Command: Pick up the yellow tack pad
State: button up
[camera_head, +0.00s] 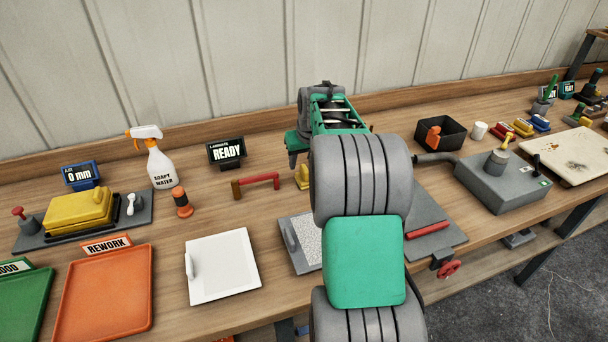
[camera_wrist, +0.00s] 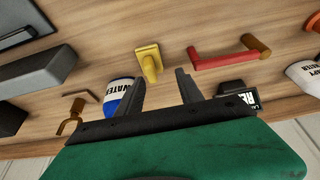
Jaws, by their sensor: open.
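The yellow tack pad (camera_wrist: 149,62) lies on the wooden bench in the wrist view, with a raised grip on top. In the head view only a small yellow part (camera_head: 302,177) shows beside my arm, which hides the rest. My gripper (camera_wrist: 160,76) is open and empty, its two dark fingers apart. The pad appears just beyond the fingertips, nearer the left finger in the wrist view. I see no contact. In the head view my arm largely hides the fingers.
A red-handled tool (camera_wrist: 228,57) lies right of the pad in the wrist view. A blue-and-white WATER container (camera_wrist: 119,94) is close to the left finger. The READY sign (camera_head: 226,152) and spray bottle (camera_head: 160,165) stand near the wall. A white board (camera_head: 225,267) lies in front.

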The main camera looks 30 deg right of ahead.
aim_at(305, 169)
jog(key=w+d+f, duration=0.1)
jog(key=f, duration=0.1)
jog(key=w+d+f+p, duration=0.1)
jog(key=f, duration=0.2)
jog(key=w+d+f+p, duration=0.1)
jog(key=f, duration=0.1)
jog(key=shift+f, duration=0.25)
jog(key=shift+c, duration=0.4)
grip_shut()
